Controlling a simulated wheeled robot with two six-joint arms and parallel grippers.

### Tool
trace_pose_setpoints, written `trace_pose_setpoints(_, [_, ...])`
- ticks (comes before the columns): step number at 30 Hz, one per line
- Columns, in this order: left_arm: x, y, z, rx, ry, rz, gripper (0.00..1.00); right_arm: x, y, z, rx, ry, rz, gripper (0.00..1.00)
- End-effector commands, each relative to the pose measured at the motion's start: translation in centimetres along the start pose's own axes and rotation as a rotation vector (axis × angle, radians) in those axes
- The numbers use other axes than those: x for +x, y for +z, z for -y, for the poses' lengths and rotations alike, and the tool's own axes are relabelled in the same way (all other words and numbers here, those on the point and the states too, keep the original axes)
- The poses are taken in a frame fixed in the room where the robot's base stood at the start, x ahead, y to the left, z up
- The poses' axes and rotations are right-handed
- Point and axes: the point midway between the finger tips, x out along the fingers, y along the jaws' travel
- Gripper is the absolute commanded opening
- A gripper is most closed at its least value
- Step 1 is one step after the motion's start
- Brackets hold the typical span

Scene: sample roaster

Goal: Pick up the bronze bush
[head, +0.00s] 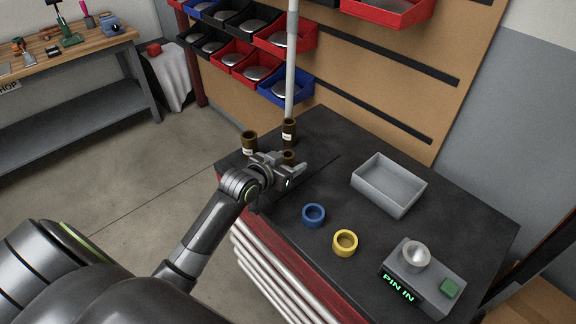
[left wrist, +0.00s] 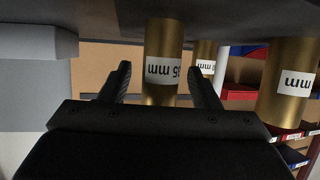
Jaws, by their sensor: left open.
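Three bronze bushes with white labels stand upright at the left end of the dark bench top. One is at the left (head: 249,141), one at the back (head: 289,131), and one (head: 288,156) is partly hidden by my left gripper (head: 290,167). My left gripper is open and low over the bench. In the left wrist view, upside down, a bush (left wrist: 161,62) labelled in mm, seemingly 35, shows between the fingertips. I cannot tell whether they touch it. The other bushes show farther back (left wrist: 203,55) and at the right (left wrist: 286,90). My right gripper is not in view.
A blue ring (head: 314,215) and a yellow ring (head: 345,243) lie at the front. A grey tray (head: 376,200) stands at the right. A device (head: 404,291) reading "PIN IN" is front right. A pale pole (head: 291,65) rises behind the bushes, near the wall bins.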

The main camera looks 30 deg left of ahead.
Motion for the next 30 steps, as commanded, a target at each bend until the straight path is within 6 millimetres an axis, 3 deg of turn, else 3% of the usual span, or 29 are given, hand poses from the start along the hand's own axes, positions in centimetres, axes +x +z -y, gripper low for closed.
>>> trace_pose_setpoints(4, [0.0,0.0,0.0,0.000,0.000,0.000,0.54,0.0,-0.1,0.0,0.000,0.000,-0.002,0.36])
trace_pose_setpoints(16, [-0.1,0.0,0.0,0.000,0.000,0.001,0.02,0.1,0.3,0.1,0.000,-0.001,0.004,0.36])
trace_pose_setpoints(25, [-0.2,-0.4,0.0,0.001,0.000,-0.004,0.00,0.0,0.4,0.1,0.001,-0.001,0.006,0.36])
trace_pose_setpoints(30, [-1.0,-2.6,0.0,0.004,0.000,-0.008,0.00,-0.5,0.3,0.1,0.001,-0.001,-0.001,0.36])
